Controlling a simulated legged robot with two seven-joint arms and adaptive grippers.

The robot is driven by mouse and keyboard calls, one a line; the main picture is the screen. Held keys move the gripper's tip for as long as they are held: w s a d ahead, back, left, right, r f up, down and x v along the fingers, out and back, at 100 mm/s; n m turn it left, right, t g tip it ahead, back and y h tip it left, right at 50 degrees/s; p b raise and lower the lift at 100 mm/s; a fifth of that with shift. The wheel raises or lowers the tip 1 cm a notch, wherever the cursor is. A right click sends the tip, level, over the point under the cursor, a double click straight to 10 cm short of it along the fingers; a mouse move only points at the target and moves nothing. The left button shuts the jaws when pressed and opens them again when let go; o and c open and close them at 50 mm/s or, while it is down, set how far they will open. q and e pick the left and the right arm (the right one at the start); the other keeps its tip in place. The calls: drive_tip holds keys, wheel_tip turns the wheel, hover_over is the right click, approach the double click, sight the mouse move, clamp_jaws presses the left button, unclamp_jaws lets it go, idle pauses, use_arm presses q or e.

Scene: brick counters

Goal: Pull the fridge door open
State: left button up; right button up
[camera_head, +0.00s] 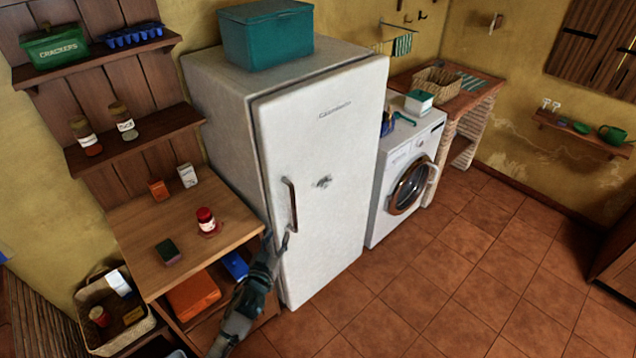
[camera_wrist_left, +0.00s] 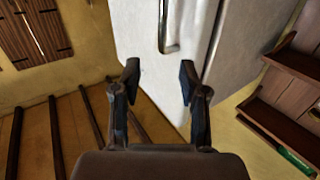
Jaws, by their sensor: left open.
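The white fridge (camera_head: 215,90) stands against the back wall. Its door (camera_head: 335,130) looks closed and carries a brown vertical handle (camera_head: 290,204) near its left edge. My left gripper (camera_head: 276,240) is at the lower end of the handle. In the left wrist view its two fingers (camera_wrist_left: 159,68) are spread with nothing between them. There the handle (camera_wrist_left: 163,28) lies beyond the fingertips, roughly in line with the gap, and the door (camera_wrist_left: 140,35) fills the space ahead. I cannot tell whether a finger touches the door. My right gripper is not in view.
A wooden counter (camera_head: 135,240) with a red-lidded jar (camera_head: 206,218) stands left of the fridge, beside my left arm. A washing machine (camera_head: 385,200) stands to its right. A teal box (camera_head: 265,35) sits on top. The tiled floor (camera_head: 450,285) in front is clear.

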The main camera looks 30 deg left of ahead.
use_arm(q)
drive_tip(key=r, duration=0.1)
approach(293, 197)
drive_tip(key=w+a, duration=0.1)
drive_tip(key=a, duration=0.1)
drive_tip(key=w+p, duration=0.1)
drive_tip(key=w, duration=0.8)
drive_tip(key=shift+d, duration=0.2)
drive_tip(key=shift+w+a+f, duration=0.2)
drive_tip(key=shift+w+a, duration=0.15)
drive_tip(key=shift+a, duration=0.35)
drive_tip(key=shift+d, duration=0.1)
drive_tip(key=c, duration=0.6)
drive_tip(key=shift+d, duration=0.15)
clamp_jaws()
drive_tip(key=shift+d, duration=0.2)
